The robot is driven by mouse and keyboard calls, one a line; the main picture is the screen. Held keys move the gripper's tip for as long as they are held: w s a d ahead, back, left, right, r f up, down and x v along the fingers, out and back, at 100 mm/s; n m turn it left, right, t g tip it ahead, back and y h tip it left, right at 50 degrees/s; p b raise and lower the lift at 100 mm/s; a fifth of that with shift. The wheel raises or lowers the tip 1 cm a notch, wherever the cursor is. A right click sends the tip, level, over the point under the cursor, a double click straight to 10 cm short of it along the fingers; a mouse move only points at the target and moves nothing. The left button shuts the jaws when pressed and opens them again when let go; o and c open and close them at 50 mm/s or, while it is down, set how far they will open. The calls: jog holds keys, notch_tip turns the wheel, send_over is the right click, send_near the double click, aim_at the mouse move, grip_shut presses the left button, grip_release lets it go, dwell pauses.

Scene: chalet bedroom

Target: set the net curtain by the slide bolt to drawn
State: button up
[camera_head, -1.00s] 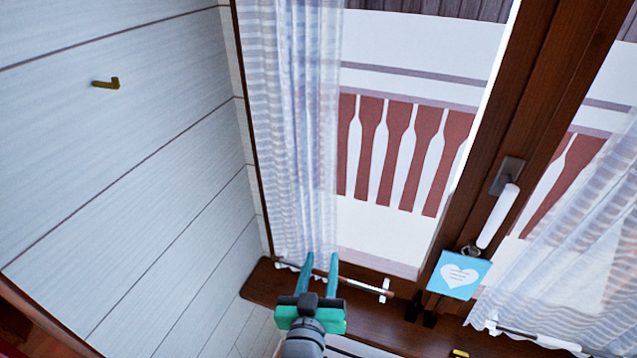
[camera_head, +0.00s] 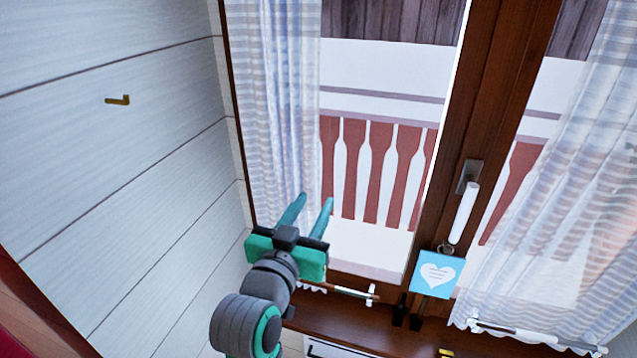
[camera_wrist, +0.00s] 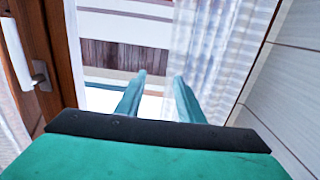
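A sheer striped net curtain (camera_head: 275,90) hangs bunched at the left side of the left window pane, leaving most of that pane bare. A second net curtain (camera_head: 565,190) hangs over the right pane. My gripper (camera_head: 315,200) is open, its two teal fingers apart with nothing seen between them. It overlaps the lower right part of the left curtain in the head view; contact cannot be told. In the wrist view the bunched curtain (camera_wrist: 218,35) is just right of the fingertips (camera_wrist: 160,77). I cannot make out a slide bolt for certain.
A white window handle (camera_head: 464,212) and a blue heart tag (camera_head: 437,274) are on the middle post. A lower curtain rod (camera_head: 350,291) runs just above the wooden sill (camera_head: 385,330). A brass hook-like piece (camera_head: 118,99) is on the left wall.

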aim_at(322, 184)
jog(key=x, duration=0.5)
jog(key=a+x, duration=0.1)
jog(key=x, duration=0.2)
jog(key=shift+w, duration=0.15)
jog(key=shift+w+d, duration=0.35)
jog(key=shift+w, duration=0.2)
